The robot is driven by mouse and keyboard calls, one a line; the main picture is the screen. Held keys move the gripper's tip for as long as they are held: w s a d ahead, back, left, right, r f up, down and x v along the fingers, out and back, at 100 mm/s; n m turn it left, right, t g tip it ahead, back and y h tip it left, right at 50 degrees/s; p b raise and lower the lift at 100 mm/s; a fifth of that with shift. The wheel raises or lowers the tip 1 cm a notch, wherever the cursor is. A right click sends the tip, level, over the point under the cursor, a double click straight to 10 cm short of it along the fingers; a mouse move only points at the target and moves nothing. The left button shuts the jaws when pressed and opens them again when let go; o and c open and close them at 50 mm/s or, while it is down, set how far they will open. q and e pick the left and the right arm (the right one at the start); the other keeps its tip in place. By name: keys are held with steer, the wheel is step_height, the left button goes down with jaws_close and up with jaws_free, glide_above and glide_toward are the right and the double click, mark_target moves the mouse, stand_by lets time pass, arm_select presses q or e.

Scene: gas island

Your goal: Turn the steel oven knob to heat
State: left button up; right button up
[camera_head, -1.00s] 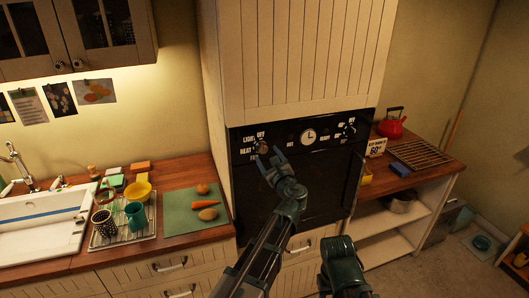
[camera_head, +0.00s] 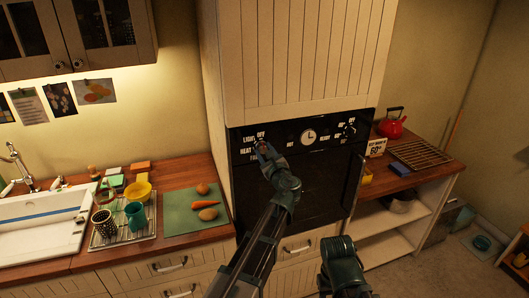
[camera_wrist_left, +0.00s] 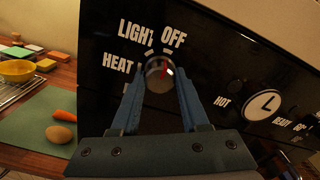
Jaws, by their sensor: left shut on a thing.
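The steel oven knob (camera_wrist_left: 157,71) is round, with a red pointer line, on the black oven panel (camera_head: 277,138). In the left wrist view the red line points up and slightly right, towards the OFF label (camera_wrist_left: 174,39). The LIGHT label (camera_wrist_left: 137,32) is up and left of the knob, and the HEAT label (camera_wrist_left: 117,65) is to its left. My left gripper (camera_head: 263,151) is shut on the knob, with one blue finger on each side. In the head view the gripper mostly hides the knob.
A clock dial (camera_head: 308,137) and another knob (camera_head: 349,130) are further right on the panel. A counter with a green mat (camera_head: 183,219) and vegetables lies to the left. A red kettle (camera_head: 391,125) stands on the right counter.

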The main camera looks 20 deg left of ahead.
arm_select(q)
jaws_close()
steer(key=n, duration=0.4)
steer(key=shift+n, duration=0.4)
steer(key=n, duration=0.4)
steer(key=shift+n, duration=0.3)
steer(key=n, duration=1)
steer(key=shift+n, duration=0.3)
